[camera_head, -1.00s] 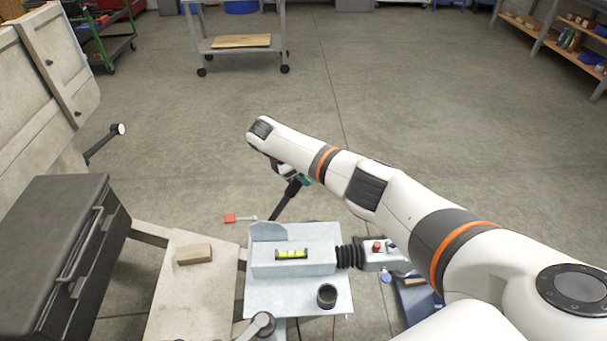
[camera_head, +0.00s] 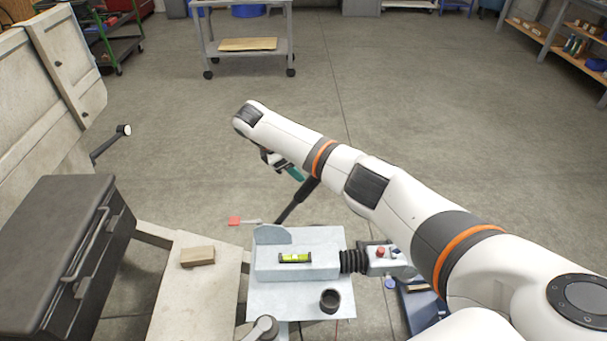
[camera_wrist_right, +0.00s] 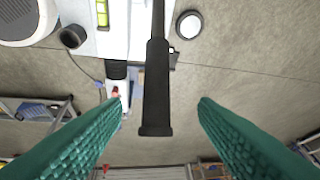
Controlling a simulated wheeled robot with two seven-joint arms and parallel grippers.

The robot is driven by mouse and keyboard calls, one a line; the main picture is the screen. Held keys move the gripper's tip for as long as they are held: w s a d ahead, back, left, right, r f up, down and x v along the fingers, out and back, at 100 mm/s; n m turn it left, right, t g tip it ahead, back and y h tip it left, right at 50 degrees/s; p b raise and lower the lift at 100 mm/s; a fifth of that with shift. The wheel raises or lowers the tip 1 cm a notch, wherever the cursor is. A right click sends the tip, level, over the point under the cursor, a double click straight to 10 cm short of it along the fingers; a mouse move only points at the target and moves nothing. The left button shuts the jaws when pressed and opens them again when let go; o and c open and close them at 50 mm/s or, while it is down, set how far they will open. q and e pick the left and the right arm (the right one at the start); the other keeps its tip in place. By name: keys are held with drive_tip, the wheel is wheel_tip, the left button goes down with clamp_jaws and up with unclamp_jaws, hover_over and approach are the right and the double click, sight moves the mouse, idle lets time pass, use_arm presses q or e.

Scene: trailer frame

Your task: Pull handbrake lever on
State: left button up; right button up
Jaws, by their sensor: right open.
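The handbrake lever is a black bar with a thicker grip (camera_wrist_right: 156,95). In the head view its dark shaft (camera_head: 292,207) rises at a slant behind the grey coupling plate, and its upper end is partly hidden by my right arm. My right gripper (camera_head: 286,168) has green fingers and is at the lever's upper end. In the right wrist view the fingers are apart, one on each side of the grip, with clear gaps and no contact visible. My left gripper is not in view.
A spirit level (camera_head: 295,258) lies on the grey housing, with a black cup (camera_head: 330,300) on the plate. A wooden block (camera_head: 197,256) lies on the frame beside a dark toolbox (camera_head: 50,255). A red-ended tool (camera_head: 235,221) is near the lever. Floor beyond is open.

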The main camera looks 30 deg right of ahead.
drive_tip(key=v, duration=0.5)
drive_tip(key=shift+a+r, duration=0.15)
